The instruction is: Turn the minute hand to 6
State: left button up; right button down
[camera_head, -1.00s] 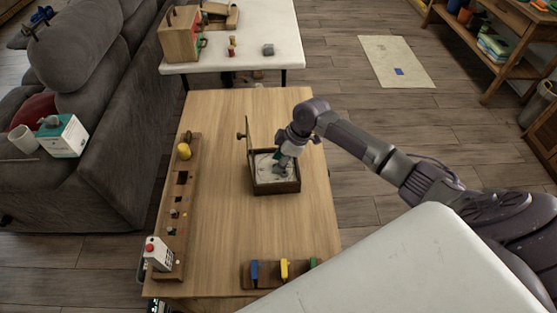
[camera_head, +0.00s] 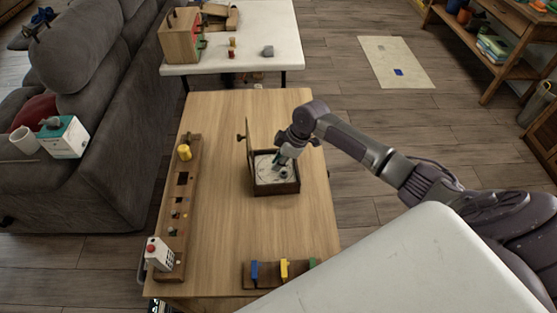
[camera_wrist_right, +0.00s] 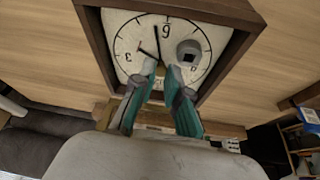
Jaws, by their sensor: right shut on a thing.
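The clock is a shallow dark wooden box with a white face, lying face up on the wooden table; its frame (camera_head: 277,188) is on the table's right half. In the right wrist view its frame (camera_wrist_right: 97,45) and face (camera_wrist_right: 125,28) fill the top. One dark hand (camera_wrist_right: 157,40) points up close beside the numeral at the top. A shorter dark hand (camera_wrist_right: 147,52) points up-left. My right gripper (camera_head: 281,160) is over the face; its teal fingertips (camera_wrist_right: 160,70) are closed together near the centre where the hands meet. They hide what they grip. My left gripper is out of view.
A grey round piece with a square hole (camera_wrist_right: 188,50) sits on the face. A long wooden board (camera_head: 188,200) lies along the table's left edge. A block with coloured pieces (camera_head: 248,281) is at the front.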

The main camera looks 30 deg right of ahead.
jog(key=shift+s+a+r+m+p, duration=0.2)
jog(key=shift+m+p, duration=0.6)
jog(key=shift+p, duration=0.3)
jog(key=shift+f+m+t+h+p, duration=0.2)
jog(key=shift+m+t+h+p, duration=0.1)
jog(key=shift+m+p, duration=0.1)
jog(key=shift+f, duration=0.1)
jog(key=c, duration=1.1)
grip_release()
jog(key=shift+w, duration=0.15)
jog(key=shift+d, duration=0.1)
